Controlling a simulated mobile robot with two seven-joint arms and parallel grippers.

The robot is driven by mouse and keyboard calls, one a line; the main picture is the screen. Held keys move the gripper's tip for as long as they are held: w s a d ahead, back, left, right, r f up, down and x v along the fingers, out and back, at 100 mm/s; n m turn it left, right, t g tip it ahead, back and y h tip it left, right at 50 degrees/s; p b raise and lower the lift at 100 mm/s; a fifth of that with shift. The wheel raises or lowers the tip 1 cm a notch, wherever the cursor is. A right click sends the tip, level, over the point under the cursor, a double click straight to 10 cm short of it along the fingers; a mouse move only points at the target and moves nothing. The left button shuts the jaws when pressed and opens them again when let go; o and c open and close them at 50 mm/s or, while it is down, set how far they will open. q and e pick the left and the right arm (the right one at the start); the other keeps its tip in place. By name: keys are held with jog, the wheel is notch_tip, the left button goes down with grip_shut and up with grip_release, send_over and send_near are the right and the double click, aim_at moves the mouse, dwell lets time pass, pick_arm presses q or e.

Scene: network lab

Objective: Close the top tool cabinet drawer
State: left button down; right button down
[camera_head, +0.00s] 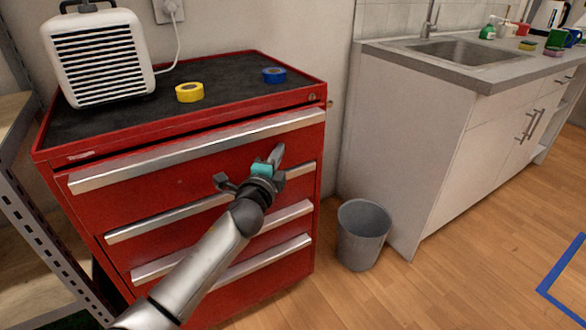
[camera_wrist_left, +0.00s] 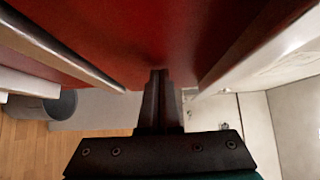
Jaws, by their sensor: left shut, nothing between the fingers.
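The red tool cabinet (camera_head: 75,142) stands at the left in the head view. Its top drawer (camera_head: 150,184) has a long silver handle strip (camera_head: 190,150) along its upper edge. This drawer seems to stand slightly forward of the drawers below; the exact gap is unclear. My left gripper (camera_head: 278,153) is in front of the drawer's right half, below the handle strip. Its fingers are shut and empty. In the left wrist view the shut fingers (camera_wrist_left: 160,78) point at the red drawer front (camera_wrist_left: 150,40); contact cannot be told. My right gripper is out of view.
A white heater (camera_head: 100,58), yellow tape (camera_head: 189,93) and blue tape (camera_head: 274,75) rest on the cabinet top. A grey bin (camera_head: 362,237) stands right of the cabinet, beside the sink counter (camera_head: 400,150). A metal shelf (camera_head: 30,225) is at the left.

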aim_at(271, 148)
pick_arm(q)
jog(key=shift+w+a, duration=0.75)
jog(key=shift+w, duration=0.35)
jog(key=shift+a, duration=0.1)
jog(key=shift+w+a+r, duration=0.1)
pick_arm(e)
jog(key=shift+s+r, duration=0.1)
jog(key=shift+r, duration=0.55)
